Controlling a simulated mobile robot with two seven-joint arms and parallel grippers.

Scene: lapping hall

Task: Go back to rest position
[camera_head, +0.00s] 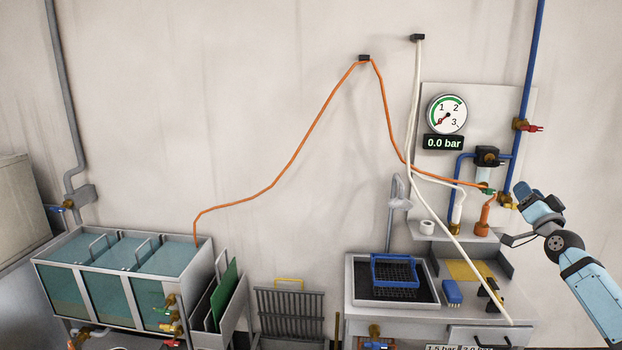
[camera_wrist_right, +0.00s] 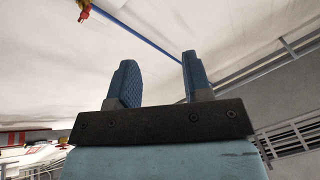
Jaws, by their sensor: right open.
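My right gripper (camera_head: 524,190) is raised at the right of the head view, in front of the wall panel's lower right edge, with its light blue arm coming in from the lower right. In the right wrist view, its two blue ribbed fingers (camera_wrist_right: 157,78) stand apart with nothing between them. The gripper is open and empty. Behind the fingers are pale wall and a blue pipe (camera_wrist_right: 144,40). My left gripper is not in the head view.
Beside the right gripper are brass fittings (camera_head: 506,201) and an orange nozzle (camera_head: 485,217). A gauge (camera_head: 447,114) hangs above a display reading 0.0 bar. Below is a bench with a blue basket (camera_head: 394,270) and blue brush (camera_head: 452,292). Tanks (camera_head: 120,271) stand left.

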